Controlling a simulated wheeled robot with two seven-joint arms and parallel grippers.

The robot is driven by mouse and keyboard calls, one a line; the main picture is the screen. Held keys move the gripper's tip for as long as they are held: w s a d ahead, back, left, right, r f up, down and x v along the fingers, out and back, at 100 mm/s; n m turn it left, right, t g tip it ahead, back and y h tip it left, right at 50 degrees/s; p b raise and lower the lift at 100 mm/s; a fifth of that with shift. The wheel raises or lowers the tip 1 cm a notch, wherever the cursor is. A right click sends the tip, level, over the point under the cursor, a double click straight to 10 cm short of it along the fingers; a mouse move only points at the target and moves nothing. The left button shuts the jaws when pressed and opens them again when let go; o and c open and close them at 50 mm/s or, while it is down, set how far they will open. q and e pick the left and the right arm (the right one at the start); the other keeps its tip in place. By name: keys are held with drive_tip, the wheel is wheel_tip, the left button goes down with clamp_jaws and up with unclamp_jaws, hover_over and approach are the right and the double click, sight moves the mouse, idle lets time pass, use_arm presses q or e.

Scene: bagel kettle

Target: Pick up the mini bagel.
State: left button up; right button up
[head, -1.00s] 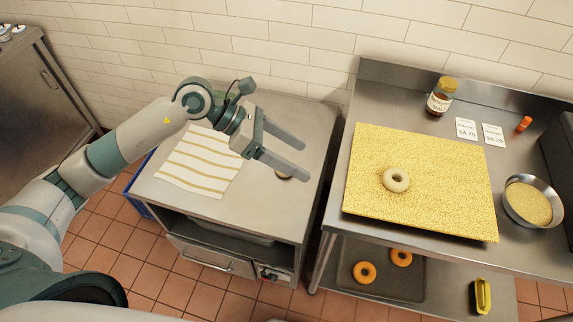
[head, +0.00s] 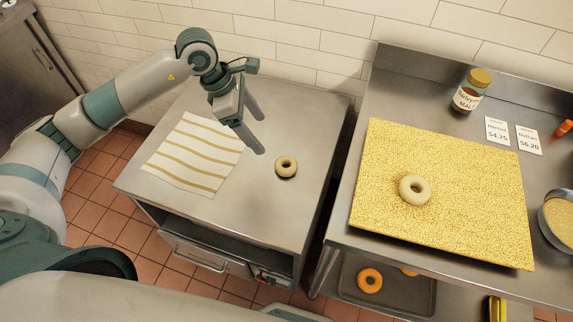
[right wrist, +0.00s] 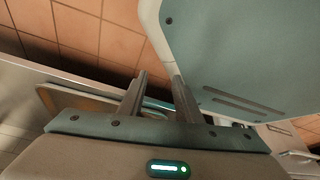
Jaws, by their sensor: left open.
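A larger pale bagel (head: 414,190) lies on the yellow grainy board. My left gripper (head: 262,135) is open and empty above the table. Its fingers are apart from the mini bagel, up and left of it in the picture. My right gripper (right wrist: 161,75) shows in the right wrist view with its fingers apart and nothing between them; that view shows no bagel.
The striped cloth (head: 196,153) lies left of the mini bagel. A gap separates this table from the right counter, which bears the yellow board (head: 470,215), a jar (head: 470,92), price cards (head: 510,135) and a bowl (head: 557,215). An orange-brown bagel (head: 370,281) sits on a lower tray.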

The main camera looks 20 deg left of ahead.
use_arm(q)
drive_tip(key=shift+f, duration=0.1)
use_arm(e)
drive_tip(key=shift+s, duration=0.1)
use_arm(q)
drive_tip(key=p, duration=0.3)
approach(283, 162)
drive_tip(key=shift+s+d+f+p, duration=0.2)
drive_tip(key=shift+d+f, duration=0.25)
drive_tip(key=shift+d, duration=0.05)
drive_tip(key=shift+s+d+f+p, duration=0.2)
drive_tip(key=shift+d+f, duration=0.25)
drive_tip(key=shift+d, duration=0.1)
drive_tip(key=shift+w+d+f, duration=0.1)
drive_tip(key=shift+d+f, duration=0.1)
drive_tip(key=shift+f, duration=0.35)
use_arm(e)
drive_tip(key=s+d+g, duration=0.2)
drive_tip(key=s+d, duration=0.2)
drive_tip(key=s, duration=0.6)
drive_tip(key=shift+s+r+g+h, duration=0.15)
drive_tip(key=shift+r+g+h, duration=0.1)
drive_tip(key=shift+g+h, duration=0.15)
drive_tip(key=shift+d, duration=0.1)
